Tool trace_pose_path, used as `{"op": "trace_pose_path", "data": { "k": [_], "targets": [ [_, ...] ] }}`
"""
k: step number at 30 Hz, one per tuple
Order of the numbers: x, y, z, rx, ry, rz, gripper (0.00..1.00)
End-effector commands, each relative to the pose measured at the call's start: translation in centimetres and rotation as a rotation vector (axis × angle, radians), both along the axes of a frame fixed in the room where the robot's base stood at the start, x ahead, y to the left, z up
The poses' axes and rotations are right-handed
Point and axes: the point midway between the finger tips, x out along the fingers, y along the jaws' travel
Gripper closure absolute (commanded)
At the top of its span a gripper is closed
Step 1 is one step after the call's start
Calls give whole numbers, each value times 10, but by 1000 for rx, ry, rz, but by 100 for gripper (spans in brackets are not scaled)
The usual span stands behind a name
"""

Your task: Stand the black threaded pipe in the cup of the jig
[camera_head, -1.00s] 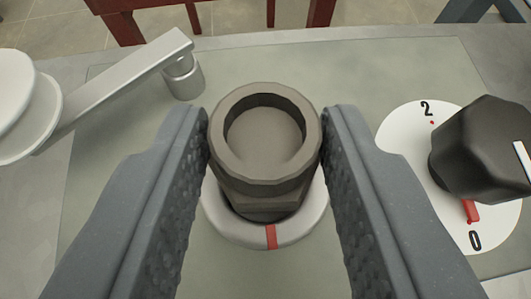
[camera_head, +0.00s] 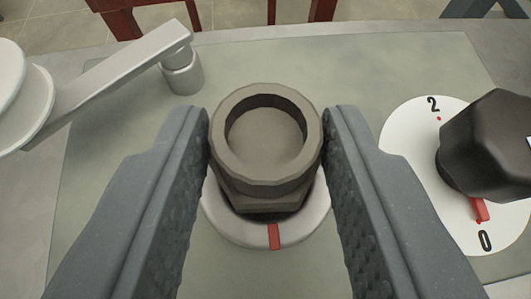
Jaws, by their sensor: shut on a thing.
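The black threaded pipe (camera_head: 266,190) looks dark grey-brown, with a round hollow top and a hex-shaped part below it. It is upright between the two fingers of my gripper (camera_head: 266,140), which is shut on it. Below and behind it is the white round cup of the jig (camera_head: 307,226), with a red mark on its near rim. The pipe's lower end is hidden by its own top, so I cannot tell how deep it sits in the cup.
A grey lever (camera_head: 120,80) with a round white hub stands at the left. A black knob (camera_head: 490,145) on a white dial (camera_head: 405,135) marked 2 and 0 is at the right, close to my right finger. The panel (camera_head: 330,70) behind the pipe is clear.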

Motion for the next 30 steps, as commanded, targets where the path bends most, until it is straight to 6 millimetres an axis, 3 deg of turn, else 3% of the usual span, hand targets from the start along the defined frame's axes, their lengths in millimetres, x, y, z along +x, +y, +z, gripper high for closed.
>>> {"op": "trace_pose_path", "data": {
  "k": [16, 17, 19, 30],
  "targets": [
    [0, 0, -6, 0, 0, 0, 91],
    [0, 0, -6, 0, 0, 0, 61],
    [0, 0, -5, 0, 0, 0, 41],
    [-3, 0, -4, 0, 0, 0, 41]
  ]
}}
